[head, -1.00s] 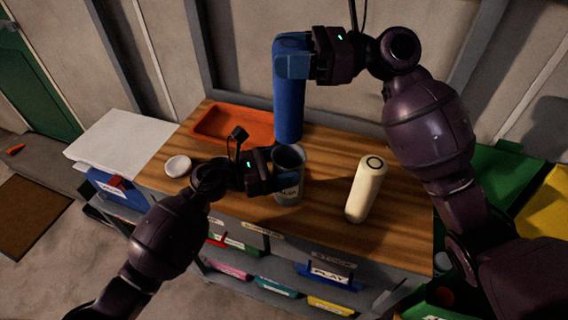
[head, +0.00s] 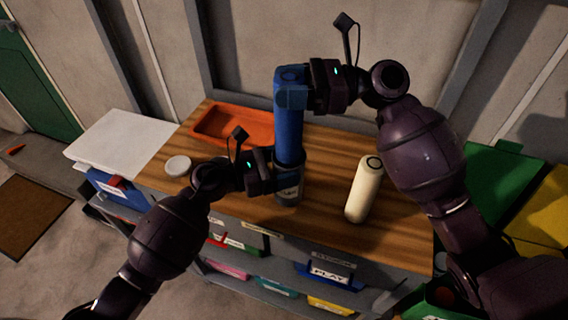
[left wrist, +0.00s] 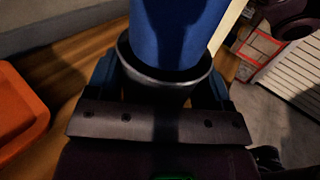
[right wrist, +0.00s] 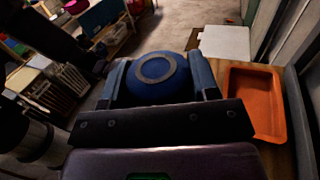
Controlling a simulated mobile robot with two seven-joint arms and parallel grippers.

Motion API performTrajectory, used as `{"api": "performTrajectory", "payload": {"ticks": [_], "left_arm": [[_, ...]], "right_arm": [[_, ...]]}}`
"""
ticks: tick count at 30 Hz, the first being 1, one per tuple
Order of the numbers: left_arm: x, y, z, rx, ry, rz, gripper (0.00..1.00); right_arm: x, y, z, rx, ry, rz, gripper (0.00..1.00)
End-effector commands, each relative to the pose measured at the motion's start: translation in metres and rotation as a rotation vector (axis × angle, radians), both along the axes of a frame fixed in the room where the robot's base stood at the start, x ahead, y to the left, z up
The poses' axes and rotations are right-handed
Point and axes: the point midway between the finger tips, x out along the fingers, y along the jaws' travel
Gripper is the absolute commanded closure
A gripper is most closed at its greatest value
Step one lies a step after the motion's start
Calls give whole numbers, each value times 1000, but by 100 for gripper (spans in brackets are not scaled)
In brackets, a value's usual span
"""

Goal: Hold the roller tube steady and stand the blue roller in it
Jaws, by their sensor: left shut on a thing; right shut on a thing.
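The dark grey roller tube (head: 289,190) stands upright on the wooden bench top. My left gripper (head: 270,180) is shut on the tube from its left side; the tube's rim also shows in the left wrist view (left wrist: 150,80). The blue roller (head: 289,130) is upright, and its lower end is inside the tube's mouth. How deep it sits is hidden by the tube wall. My right gripper (head: 295,92) is shut on the roller near its top. The roller's round top with a grey ring shows between the fingers in the right wrist view (right wrist: 158,72).
A cream roller (head: 363,195) stands on the bench (head: 330,160) to the right of the tube. An orange tray (head: 215,135) lies at the back left, and a white round lid (head: 178,166) is near the left edge. Green and yellow bins are at the far right.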

Motion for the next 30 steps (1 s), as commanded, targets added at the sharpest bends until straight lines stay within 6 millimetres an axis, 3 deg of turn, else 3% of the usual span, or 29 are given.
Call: {"api": "performTrajectory", "payload": {"ticks": [16,17,21,22,30], "left_arm": [[0,0,-1,0,0,0,49],[0,0,-1,0,0,0,49],[0,0,-2,0,1,0,49],[0,0,-2,0,1,0,49],[0,0,-3,0,1,0,49]], "right_arm": [[-1,1,-37,-3,13,0,82],[-1,1,-36,-3,12,1,40],[-1,1,-37,-3,13,1,19],[-1,1,-37,-3,13,1,15],[-1,1,-38,-3,13,1,15]]}}
